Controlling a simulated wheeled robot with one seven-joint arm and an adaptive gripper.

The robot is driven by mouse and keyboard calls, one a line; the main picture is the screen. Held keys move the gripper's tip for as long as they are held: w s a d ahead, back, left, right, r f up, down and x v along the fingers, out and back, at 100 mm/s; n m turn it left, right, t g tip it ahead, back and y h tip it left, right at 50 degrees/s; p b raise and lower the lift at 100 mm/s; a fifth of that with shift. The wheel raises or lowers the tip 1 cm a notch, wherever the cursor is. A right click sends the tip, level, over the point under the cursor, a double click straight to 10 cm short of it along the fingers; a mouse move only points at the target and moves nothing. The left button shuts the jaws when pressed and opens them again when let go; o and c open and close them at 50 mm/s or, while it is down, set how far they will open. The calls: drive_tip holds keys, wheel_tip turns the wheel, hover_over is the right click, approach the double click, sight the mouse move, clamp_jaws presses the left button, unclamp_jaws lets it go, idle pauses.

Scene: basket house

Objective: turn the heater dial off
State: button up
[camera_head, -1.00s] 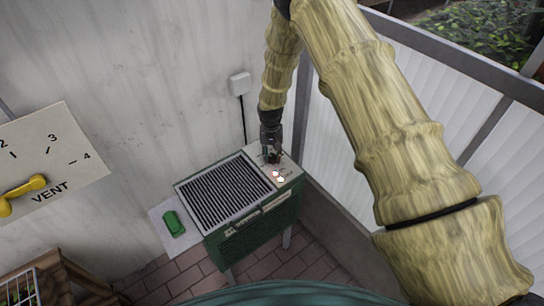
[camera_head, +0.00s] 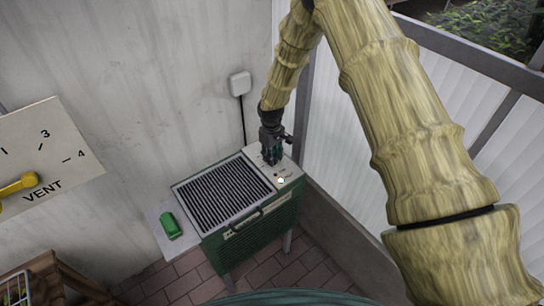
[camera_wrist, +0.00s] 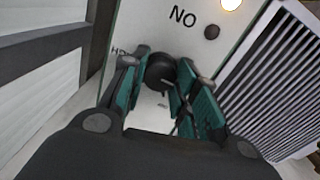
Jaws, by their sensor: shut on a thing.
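The heater (camera_head: 250,228) is a green box with a grilled top, standing by the wall corner. Its pale control panel (camera_head: 290,172) is at the top right end. My gripper (camera_head: 271,160) points down onto this panel. In the wrist view, the black round heater dial (camera_wrist: 160,70) sits between the teal fingers of my gripper (camera_wrist: 158,85), which are shut on it. The dial is hidden by the gripper in the head view. A lit lamp (camera_wrist: 231,4) and a dark reddish button (camera_wrist: 211,32) are beside printed letters. The dial's pointer direction cannot be made out.
A vent panel (camera_head: 50,150) with a yellow handle (camera_head: 18,184) is on the left wall. A green object (camera_head: 171,225) lies on a pale board left of the heater. A socket box (camera_head: 240,83) and cable are on the wall behind. White slatted panels stand close on the right.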

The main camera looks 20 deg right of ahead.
drive_tip(key=shift+n, duration=0.3)
drive_tip(key=o, duration=1)
drive_tip(key=shift+o, duration=0.2)
wheel_tip(320, 180, up, 12)
drive_tip(key=shift+a, duration=0.15)
drive_tip(key=shift+s, duration=0.1)
idle(0.3)
